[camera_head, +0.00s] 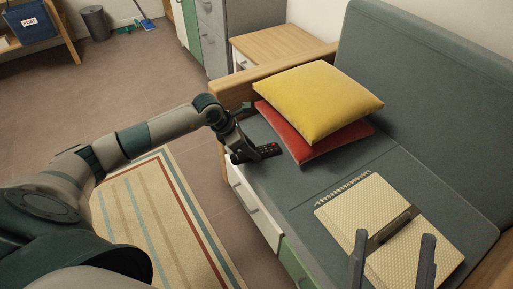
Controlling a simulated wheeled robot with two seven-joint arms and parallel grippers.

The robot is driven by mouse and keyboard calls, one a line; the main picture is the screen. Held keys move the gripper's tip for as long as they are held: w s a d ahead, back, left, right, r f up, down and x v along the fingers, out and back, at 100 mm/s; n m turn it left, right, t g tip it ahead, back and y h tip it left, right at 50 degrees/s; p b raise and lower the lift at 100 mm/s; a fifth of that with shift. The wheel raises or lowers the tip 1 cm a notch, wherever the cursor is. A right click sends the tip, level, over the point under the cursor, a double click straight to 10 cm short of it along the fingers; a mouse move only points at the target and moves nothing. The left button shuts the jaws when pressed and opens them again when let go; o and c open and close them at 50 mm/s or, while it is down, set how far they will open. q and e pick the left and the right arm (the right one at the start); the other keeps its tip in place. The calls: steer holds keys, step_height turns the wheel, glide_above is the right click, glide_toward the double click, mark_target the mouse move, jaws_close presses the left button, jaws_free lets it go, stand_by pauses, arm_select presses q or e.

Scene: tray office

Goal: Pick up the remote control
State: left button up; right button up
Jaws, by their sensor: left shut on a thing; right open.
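The remote control (266,151) is dark with small buttons, one of them red. It is at the left part of the grey sofa seat (300,187), near the front edge. My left gripper (240,150) is at its left end and shut on it; the gripper hides that end. I cannot tell whether the remote touches the seat or is just above it. My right gripper (392,262) is open and empty at the lower right, in front of the notebook, with its two fingers apart.
A yellow cushion (318,100) lies on a red cushion (310,146) just behind the remote. A spiral notebook (350,218) with a dark object (392,228) on it lies on the right seat. A wooden armrest (272,77) borders the left end. A striped rug (150,205) covers the floor.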

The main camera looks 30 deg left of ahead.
arm_select(q)
steer(key=s+a+p, duration=0.1)
steer(key=s+a, duration=0.9)
steer(key=s, duration=0.2)
steer(key=shift+a, duration=0.35)
arm_select(e)
steer(key=shift+a+f+g, duration=0.3)
steer(key=shift+f+g, duration=0.2)
steer(key=shift+f, duration=0.3)
steer(key=shift+a+f+g, duration=0.25)
steer(key=shift+f+g, duration=0.25)
steer(key=shift+f, duration=0.25)
steer(key=shift+w+r, duration=0.1)
